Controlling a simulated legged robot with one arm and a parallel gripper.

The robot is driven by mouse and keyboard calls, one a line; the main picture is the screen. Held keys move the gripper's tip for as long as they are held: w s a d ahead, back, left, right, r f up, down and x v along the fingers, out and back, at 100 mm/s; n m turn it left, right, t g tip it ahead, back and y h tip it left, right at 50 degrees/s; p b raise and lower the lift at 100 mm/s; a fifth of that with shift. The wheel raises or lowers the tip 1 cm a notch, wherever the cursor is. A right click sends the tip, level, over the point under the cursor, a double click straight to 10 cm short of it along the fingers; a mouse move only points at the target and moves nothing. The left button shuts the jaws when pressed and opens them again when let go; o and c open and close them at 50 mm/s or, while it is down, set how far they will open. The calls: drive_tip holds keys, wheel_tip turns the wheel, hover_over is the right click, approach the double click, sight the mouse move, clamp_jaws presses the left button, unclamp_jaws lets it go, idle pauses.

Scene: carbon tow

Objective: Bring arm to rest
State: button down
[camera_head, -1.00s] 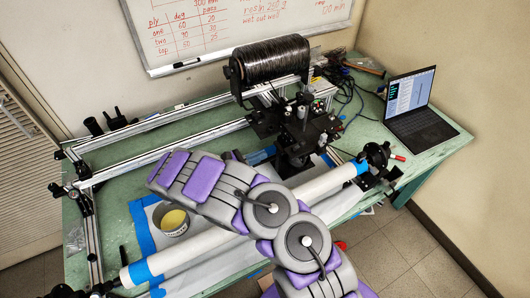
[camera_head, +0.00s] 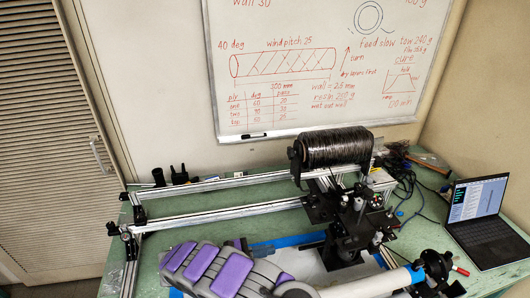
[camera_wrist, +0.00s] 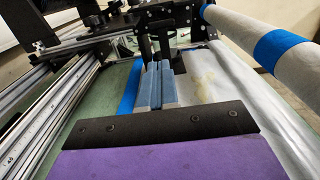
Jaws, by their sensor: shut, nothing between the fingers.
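My gripper (camera_wrist: 158,82) shows in the wrist view with its two grey-blue fingers together and nothing between them. It is over the green table and the white sheet edged with blue tape, between the aluminium rails and the white tube. In the head view my purple and grey arm (camera_head: 225,270) lies across the bottom, over the near part of the table. The gripper's fingers cannot be made out there.
A black tow spool (camera_head: 338,147) sits on the winding carriage (camera_head: 350,225). Aluminium rails (camera_head: 215,211) run along the table (camera_head: 170,235). The white tube (camera_head: 370,285) lies at the lower right, by a laptop (camera_head: 480,235). A whiteboard (camera_head: 310,60) hangs behind.

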drive_tip(key=s+d+r+m+g+y, duration=0.15)
drive_tip(key=d+r+m+g, duration=0.4)
drive_tip(key=d+r, duration=0.65)
drive_tip(key=s+d+r+m+g+y, duration=0.35)
drive_tip(key=s+d+r+m, duration=0.4)
drive_tip(key=s, duration=0.25)
drive_tip(key=s+d+r+m+y, duration=0.15)
drive_tip(key=s+m+y, duration=0.35)
drive_tip(key=s, duration=0.7)
drive_tip(key=s+a+m+t+y, duration=0.2)
drive_tip(key=s+a+y, duration=0.5)
drive_tip(key=s, duration=0.5)
drive_tip(key=shift+s+a+f+t+y, duration=0.2)
drive_tip(key=shift+a+t+y, duration=0.1)
drive_tip(key=shift+a+t, duration=0.6)
